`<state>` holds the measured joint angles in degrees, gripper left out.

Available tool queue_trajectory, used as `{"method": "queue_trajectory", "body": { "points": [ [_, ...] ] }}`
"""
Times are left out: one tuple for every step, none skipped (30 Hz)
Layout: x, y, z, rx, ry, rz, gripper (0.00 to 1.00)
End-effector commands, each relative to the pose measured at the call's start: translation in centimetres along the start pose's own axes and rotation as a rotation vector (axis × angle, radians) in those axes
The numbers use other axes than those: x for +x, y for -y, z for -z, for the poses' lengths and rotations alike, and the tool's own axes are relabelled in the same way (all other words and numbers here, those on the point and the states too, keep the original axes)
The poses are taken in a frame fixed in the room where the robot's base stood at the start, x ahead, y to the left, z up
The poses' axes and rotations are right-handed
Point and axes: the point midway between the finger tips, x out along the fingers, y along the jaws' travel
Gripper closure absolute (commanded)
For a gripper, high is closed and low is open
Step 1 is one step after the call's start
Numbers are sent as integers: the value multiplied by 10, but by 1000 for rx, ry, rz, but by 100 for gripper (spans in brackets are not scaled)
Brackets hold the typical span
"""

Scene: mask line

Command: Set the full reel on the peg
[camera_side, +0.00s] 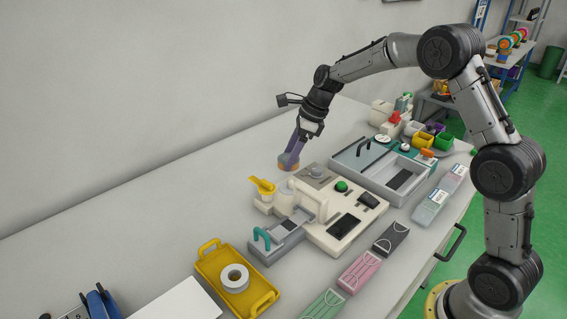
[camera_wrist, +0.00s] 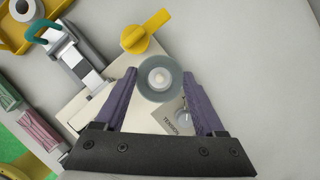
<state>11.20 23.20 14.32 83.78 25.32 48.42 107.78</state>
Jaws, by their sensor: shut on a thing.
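My gripper (camera_side: 291,156) has purple fingers and is shut on a small round, reel-like piece. In the wrist view this round piece (camera_wrist: 145,90) has a grey-green rim and a pale centre between my fingertips. I cannot make out the peg clearly.
A yellow knob (camera_side: 262,186) and a grey knob (camera_side: 318,172) by a "TENSION" label stand close to my gripper. A grey tray (camera_side: 372,169) lies beyond the machine. The table behind my gripper is clear.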

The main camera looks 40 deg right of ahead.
Motion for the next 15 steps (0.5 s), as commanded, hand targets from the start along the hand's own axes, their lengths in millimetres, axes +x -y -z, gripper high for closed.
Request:
{"method": "queue_trajectory", "body": {
  "points": [
    [2, 3, 4, 9, -3, -1, 83],
    [2, 4, 6, 12, -3, -1, 83],
    [3, 5, 7, 15, -3, 0, 83],
    [4, 5, 8, 16, -4, -1, 83],
    [5, 5, 8, 16, -4, -1, 83],
    [6, 5, 9, 16, -4, -2, 83],
    [8, 4, 10, 16, -4, -2, 83],
    [10, 4, 10, 16, -4, -2, 83],
    [12, 4, 11, 16, -4, -2, 83],
    [14, 4, 12, 16, -3, -2, 83],
    [17, 4, 13, 16, -4, -2, 83],
    [20, 4, 14, 16, -4, -2, 83],
    [22, 4, 16, 15, -5, -3, 83],
    [24, 4, 17, 15, -5, -3, 83],
    [28, 4, 18, 15, -5, -3, 83]
  ]
}}
